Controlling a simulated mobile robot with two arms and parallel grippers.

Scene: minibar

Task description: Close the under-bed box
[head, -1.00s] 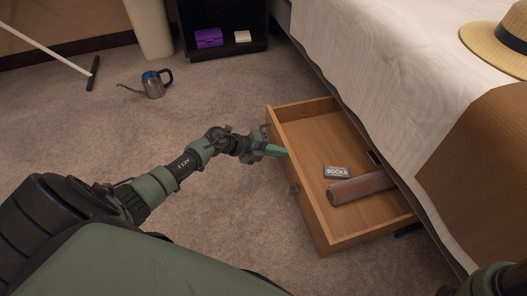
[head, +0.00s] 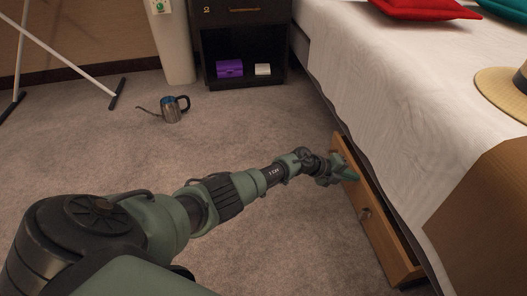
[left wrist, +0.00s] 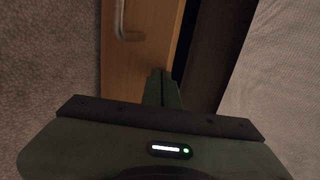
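The under-bed box (head: 380,226) is a wooden drawer at the side of the bed. Only its front panel and a narrow dark strip behind it show, so it stands out just a little from under the bed; its contents are hidden. A small metal handle (head: 366,212) is on the front, also seen in the left wrist view (left wrist: 127,27). My left gripper (head: 346,171) is at the far end of the front panel, against or very near it. In the left wrist view its fingers (left wrist: 162,84) are together with nothing visible between them. My right gripper is out of view.
The bed (head: 395,75) with a white cover fills the right, with a straw hat (head: 502,92) on it. A metal kettle (head: 172,109) stands on the carpet. A dark nightstand (head: 247,45) is at the back.

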